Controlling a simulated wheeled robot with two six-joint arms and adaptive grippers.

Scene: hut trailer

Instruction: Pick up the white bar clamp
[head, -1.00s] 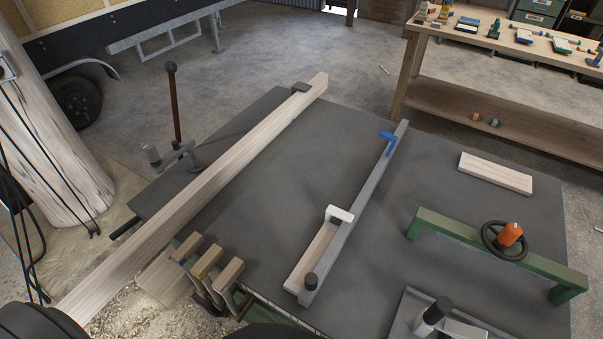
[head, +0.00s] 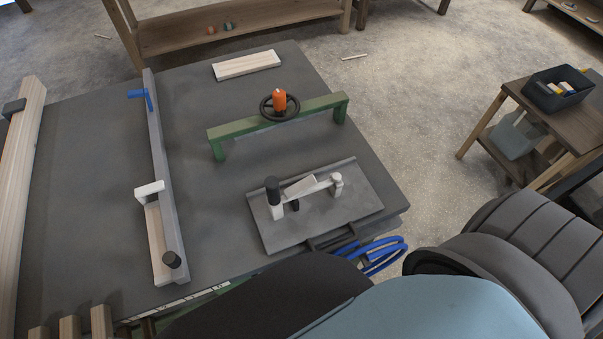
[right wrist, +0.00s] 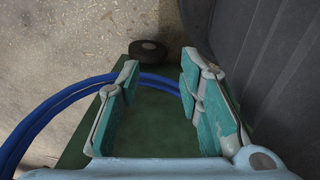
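Two clamp-like things with white parts lie on the dark worktop (head: 90,130). On the left, a long grey bar clamp (head: 158,130) has a white jaw, a blue piece near its far end and a black knob at its near end, with a wood strip beside it. On the right, a white clamp (head: 318,188) with a black grip lies on a grey plate. I cannot tell which one the task names. My right gripper (right wrist: 158,88) is open and empty in the right wrist view, above a green surface. My left gripper is out of view.
A green bridge clamp (head: 300,115) with an orange knob stands behind the plate. A wood block (head: 247,64) lies at the worktop's back, and a long beam (head: 18,170) lies at the left. Blue hose (head: 385,252) loops at the front edge. A side table (head: 560,125) stands right.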

